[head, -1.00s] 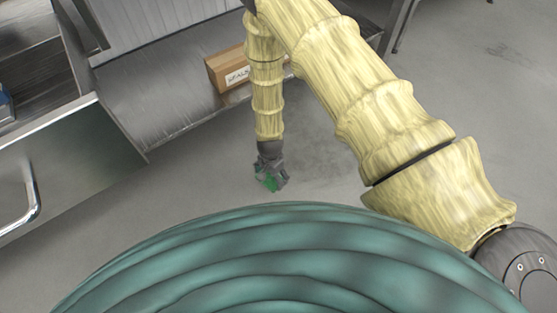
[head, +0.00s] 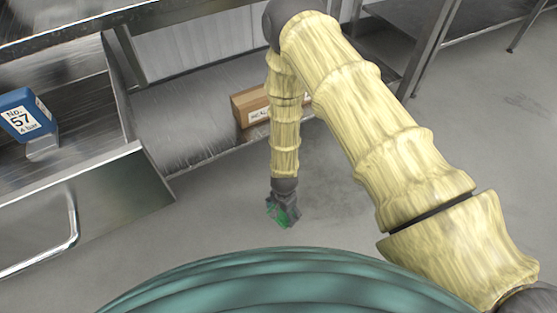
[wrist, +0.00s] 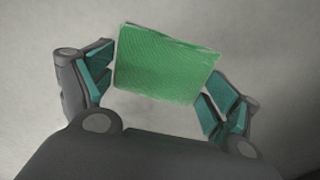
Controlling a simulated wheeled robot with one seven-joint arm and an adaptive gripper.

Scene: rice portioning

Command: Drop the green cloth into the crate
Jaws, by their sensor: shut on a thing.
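The green cloth (wrist: 165,62) shows in the wrist view as a flat, roughly square piece between the two fingers. My gripper (wrist: 160,78) is shut on it, with teal pads on either side. In the head view my gripper (head: 284,210) hangs at the end of my downward forearm, above bare floor, with a little green of the cloth (head: 282,218) showing at the fingers. I see no crate in either view.
A cardboard box (head: 243,110) sits on the low metal shelf (head: 190,130) behind my forearm. Grey floor (head: 480,130) is clear at right.

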